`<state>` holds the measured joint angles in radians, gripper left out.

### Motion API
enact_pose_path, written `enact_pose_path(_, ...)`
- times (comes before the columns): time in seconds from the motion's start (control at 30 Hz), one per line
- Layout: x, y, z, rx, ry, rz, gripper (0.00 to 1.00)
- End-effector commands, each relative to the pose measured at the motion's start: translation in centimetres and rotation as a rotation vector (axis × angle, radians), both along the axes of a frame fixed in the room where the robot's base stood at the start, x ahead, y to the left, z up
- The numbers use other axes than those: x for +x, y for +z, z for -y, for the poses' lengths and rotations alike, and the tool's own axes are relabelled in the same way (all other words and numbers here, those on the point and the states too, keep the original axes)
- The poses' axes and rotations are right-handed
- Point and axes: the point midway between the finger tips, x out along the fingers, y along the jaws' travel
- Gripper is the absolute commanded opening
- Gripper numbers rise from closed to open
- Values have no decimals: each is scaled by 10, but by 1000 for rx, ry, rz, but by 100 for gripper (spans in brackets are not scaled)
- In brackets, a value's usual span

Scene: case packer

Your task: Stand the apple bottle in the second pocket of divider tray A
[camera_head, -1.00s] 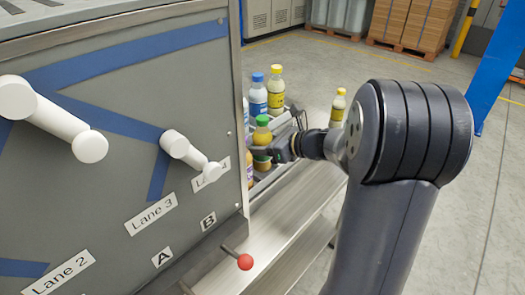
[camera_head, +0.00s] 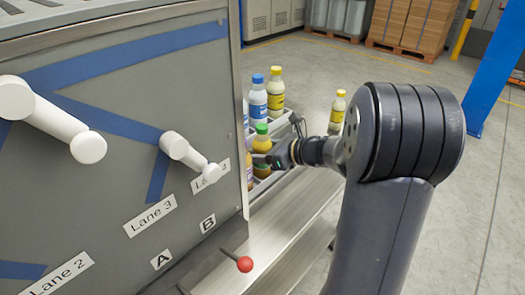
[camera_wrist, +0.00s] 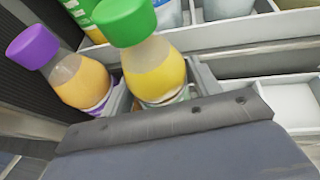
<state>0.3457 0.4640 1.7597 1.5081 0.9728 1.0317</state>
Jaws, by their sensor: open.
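A green-capped bottle with yellow juice (camera_head: 262,144), which looks like the apple bottle, stands in a grey divider tray beside the case packer. It also shows in the wrist view (camera_wrist: 157,74), slightly tilted in the picture, its lower end inside a pocket. Its label is mostly hidden, and I cannot read which tray this is. A purple-capped bottle with orange juice (camera_wrist: 78,80) stands in the pocket to its left. My gripper (camera_head: 268,158) is open at the bottle's side, low near the tray; its fingertips are partly hidden.
Blue-capped (camera_head: 258,98) and yellow-capped (camera_head: 275,90) bottles stand behind. Another yellow-capped bottle (camera_head: 337,112) stands to the right of my gripper. Empty white pockets (camera_wrist: 295,103) show at right in the wrist view. The machine panel (camera_head: 120,150) closes off the left.

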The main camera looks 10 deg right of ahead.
Motion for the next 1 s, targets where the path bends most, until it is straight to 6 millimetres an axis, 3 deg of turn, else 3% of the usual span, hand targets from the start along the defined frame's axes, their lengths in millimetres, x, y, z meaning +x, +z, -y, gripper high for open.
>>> enact_pose_path(0.5,-66,39,64,-1,-6,2,58)
enact_pose_path(0.7,-78,45,75,-1,-2,1,58)
enact_pose_path(1.0,-80,46,76,0,-1,0,58)
